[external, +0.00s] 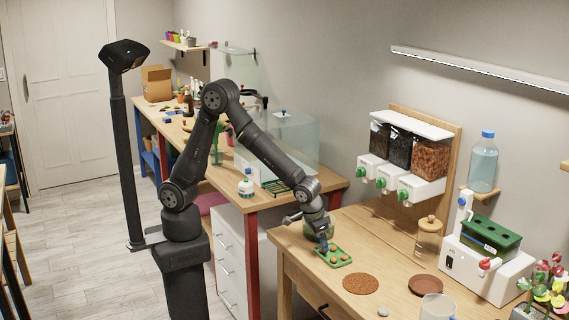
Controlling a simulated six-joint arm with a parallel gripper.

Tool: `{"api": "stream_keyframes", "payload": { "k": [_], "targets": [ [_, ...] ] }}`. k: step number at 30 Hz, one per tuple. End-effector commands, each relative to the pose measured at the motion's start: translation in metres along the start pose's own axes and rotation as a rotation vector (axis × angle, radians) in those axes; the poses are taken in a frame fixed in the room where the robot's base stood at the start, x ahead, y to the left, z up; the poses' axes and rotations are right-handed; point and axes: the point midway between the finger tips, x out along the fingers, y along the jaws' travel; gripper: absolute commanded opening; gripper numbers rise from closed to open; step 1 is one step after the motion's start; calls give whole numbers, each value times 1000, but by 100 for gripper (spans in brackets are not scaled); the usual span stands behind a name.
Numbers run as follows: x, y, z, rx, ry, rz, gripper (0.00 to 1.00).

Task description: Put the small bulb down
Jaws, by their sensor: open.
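A small green tray (329,264) lies on the wooden table, with several small brownish round things in it that look like bulbs (346,258). My gripper (325,249) points down just over the back left part of the tray. It is open, and I see nothing clearly held between its fingers. The fingertips are small here and partly overlap the tray, so I cannot tell whether they touch a bulb. Which of the round things is the small bulb is too small to tell.
A cork mat (361,284) and a brown saucer (425,285) lie right of the tray. A lidded jar (429,236), a clear container (437,308) and a white machine (480,268) stand farther right. Dispensers (400,182) hang on the wall behind. The table between tray and jar is clear.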

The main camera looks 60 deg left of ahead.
Motion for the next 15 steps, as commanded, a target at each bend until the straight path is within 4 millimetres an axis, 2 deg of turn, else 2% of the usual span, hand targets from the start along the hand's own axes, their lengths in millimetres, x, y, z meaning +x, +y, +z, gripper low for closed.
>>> {"api": "stream_keyframes", "payload": {
  "k": [1, 9, 15],
  "targets": [
    [-13, 2, 0, 0, 4, 4, 43],
    [-78, 2, 0, -1, 4, 4, 43],
    [-121, 2, 0, -1, 3, 4, 43]
  ]
}}
